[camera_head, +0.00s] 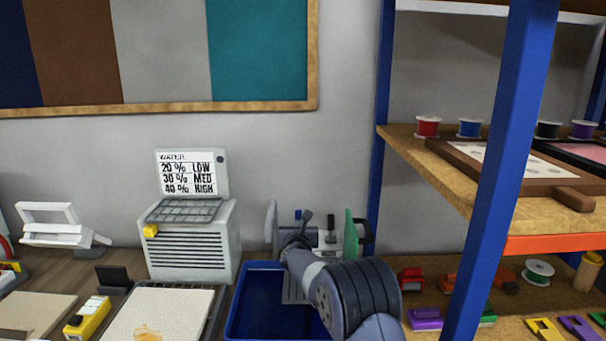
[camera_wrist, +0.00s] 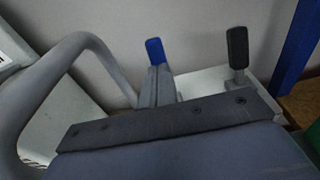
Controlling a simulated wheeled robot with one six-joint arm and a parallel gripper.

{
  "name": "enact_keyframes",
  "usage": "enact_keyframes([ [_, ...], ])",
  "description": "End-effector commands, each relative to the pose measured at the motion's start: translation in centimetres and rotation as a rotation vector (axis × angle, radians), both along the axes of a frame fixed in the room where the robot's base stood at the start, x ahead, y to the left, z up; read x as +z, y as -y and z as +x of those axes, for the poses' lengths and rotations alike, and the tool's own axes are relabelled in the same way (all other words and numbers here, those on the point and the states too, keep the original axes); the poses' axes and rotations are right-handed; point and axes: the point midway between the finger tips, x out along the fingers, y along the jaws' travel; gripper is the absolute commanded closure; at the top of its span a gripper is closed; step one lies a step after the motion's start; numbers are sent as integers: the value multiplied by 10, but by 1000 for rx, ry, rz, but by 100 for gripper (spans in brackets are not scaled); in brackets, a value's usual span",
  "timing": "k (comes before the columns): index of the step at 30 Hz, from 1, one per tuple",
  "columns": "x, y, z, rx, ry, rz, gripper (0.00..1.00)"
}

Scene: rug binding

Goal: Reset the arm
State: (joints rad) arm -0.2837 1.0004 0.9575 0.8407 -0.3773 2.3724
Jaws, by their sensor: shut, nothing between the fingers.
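My arm reaches up from the bottom of the head view, in front of the blue bin's right part. My gripper (camera_head: 303,222) is at its far end, in front of a grey-white machine (camera_head: 330,238) by the wall. In the wrist view, the narrow dark grey fingers of my gripper (camera_wrist: 157,86) are together with nothing between them. Behind them the machine shows a blue-tipped lever (camera_wrist: 155,50) and a black-tipped lever (camera_wrist: 237,47). Whether the gripper touches the machine cannot be told.
A blue bin (camera_head: 238,304) stands below my arm. A white box with a water sign (camera_head: 190,240) is to its left. A blue-framed shelf (camera_head: 510,150) with spools stands close on the right. A pale board (camera_head: 165,312) and yellow tool (camera_head: 88,318) lie front left.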

Motion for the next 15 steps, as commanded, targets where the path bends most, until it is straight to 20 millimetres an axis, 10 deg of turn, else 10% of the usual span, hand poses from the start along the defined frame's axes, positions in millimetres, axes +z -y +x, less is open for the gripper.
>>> enact_keyframes([
  [15,7,0,-63,2,3,0,100],
])
